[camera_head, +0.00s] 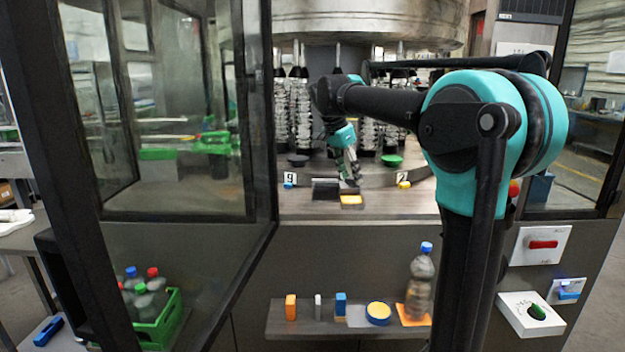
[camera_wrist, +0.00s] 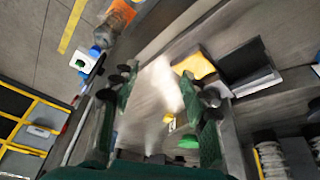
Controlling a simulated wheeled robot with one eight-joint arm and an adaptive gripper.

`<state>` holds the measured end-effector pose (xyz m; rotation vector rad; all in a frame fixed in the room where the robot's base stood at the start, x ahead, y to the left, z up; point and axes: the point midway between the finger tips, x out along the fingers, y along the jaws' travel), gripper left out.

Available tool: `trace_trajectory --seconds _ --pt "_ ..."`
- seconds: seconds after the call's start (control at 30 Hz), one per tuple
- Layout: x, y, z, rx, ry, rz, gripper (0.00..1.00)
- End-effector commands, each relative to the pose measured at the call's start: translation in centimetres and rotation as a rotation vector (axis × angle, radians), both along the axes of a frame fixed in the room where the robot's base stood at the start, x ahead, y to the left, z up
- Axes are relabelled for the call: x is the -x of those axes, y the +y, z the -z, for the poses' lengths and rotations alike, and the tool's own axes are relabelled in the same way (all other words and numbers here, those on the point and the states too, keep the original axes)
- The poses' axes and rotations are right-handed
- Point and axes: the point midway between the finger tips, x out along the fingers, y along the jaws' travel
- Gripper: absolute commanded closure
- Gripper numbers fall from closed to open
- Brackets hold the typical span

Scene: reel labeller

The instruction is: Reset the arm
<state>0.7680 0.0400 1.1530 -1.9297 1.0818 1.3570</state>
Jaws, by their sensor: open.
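My arm, teal and black, reaches from the right through the open front of the machine in the head view. My gripper (camera_head: 348,170) hangs tilted downward over the machine's grey ledge (camera_head: 410,205), above a small yellow-topped block (camera_head: 351,200) and a dark block (camera_head: 325,188). In the wrist view my gripper (camera_wrist: 165,95) is open, with its green and black fingers apart. The yellow block (camera_wrist: 195,62) and dark block (camera_wrist: 250,65) lie beyond the right finger.
An open glass door (camera_head: 160,110) stands at left. A lower shelf (camera_head: 275,318) holds small blocks, a round yellow disc (camera_head: 378,312) and a bottle (camera_head: 420,280). A green crate (camera_head: 160,325) holds bottles. Switches, including a red one (camera_head: 543,244), are at right.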

Motion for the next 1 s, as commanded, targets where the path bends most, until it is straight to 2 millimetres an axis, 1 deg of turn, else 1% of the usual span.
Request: trace_trajectory --seconds 0.17,0.27,0.37,0.47,0.5,0.57,0.6,0.67,0.7,0.8,0.83,0.9,1.0 --pt "1.8 -1.5 3.5 -0.019 0.02 -0.102 0.54" --pt "3.3 -2.5 6.1 -0.031 0.032 -0.179 0.54" --pt "5.4 -3.6 9.4 -0.045 0.041 -0.275 0.54" --pt "8.6 -5.1 13.8 -0.058 0.045 -0.404 0.54" --pt "10.3 -5.7 15.8 -0.062 0.044 -0.465 0.54" --pt "13.0 -6.4 18.8 -0.066 0.04 -0.557 0.54" --pt "14.8 -6.9 20.8 -0.067 0.035 -0.616 0.54" --pt "17.6 -7.4 23.5 -0.063 0.026 -0.704 0.54" --pt "19.3 -7.7 25.2 -0.057 0.017 -0.757 0.54" --pt "23.2 -8.0 28.6 -0.042 -0.001 -0.87 0.54" --pt "24.2 -8.1 29.4 -0.037 -0.005 -0.896 0.54" --pt "25.9 -8.1 30.8 -0.027 -0.015 -0.948 0.54" --pt "27.5 -8.1 32.0 -0.016 -0.022 -0.991 0.54"
